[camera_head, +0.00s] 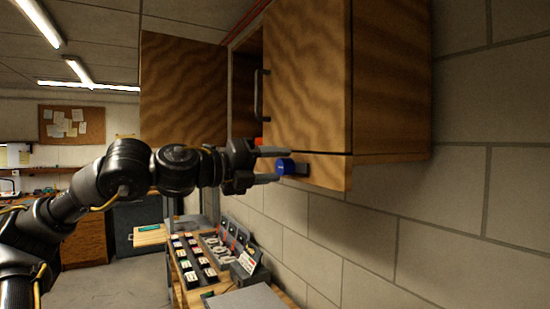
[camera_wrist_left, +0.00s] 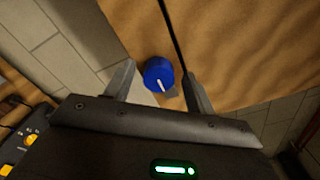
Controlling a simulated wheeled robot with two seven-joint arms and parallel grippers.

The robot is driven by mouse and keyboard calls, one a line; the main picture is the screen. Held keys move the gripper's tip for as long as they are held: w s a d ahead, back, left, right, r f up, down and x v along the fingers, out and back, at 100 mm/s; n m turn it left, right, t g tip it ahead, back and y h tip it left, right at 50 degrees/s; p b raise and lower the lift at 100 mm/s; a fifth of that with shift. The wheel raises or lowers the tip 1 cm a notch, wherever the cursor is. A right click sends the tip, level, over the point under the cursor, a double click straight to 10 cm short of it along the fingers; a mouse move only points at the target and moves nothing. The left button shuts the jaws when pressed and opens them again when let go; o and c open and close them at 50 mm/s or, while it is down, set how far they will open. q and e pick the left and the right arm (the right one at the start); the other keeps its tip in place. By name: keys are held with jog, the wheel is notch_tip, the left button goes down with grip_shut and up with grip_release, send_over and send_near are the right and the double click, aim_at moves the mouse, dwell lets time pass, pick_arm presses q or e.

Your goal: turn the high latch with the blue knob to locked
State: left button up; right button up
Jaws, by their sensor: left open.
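The blue knob (camera_head: 285,166) sits on the lower front edge of the wooden wall cabinet (camera_head: 305,75), beside a dark latch plate (camera_head: 303,169). My left gripper (camera_head: 277,165) is open in front of the knob, with one finger above it and one below. In the left wrist view the knob (camera_wrist_left: 158,74) shows a white pointer line and lies between the two open fingers (camera_wrist_left: 160,85), nearer the left one. I cannot tell whether a finger touches it. My right gripper is in neither view.
The cabinet's left door (camera_head: 183,90) hangs open, and a dark handle (camera_head: 260,94) shows at the opening. A bench (camera_head: 190,298) with trays of small parts and devices stands below. A block wall (camera_head: 480,180) is to the right.

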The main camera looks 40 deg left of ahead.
pick_arm(q)
jog(key=shift+w, duration=0.4)
jog(key=shift+c, duration=0.2)
jog(key=c, duration=0.9)
jog(key=shift+c, duration=0.2)
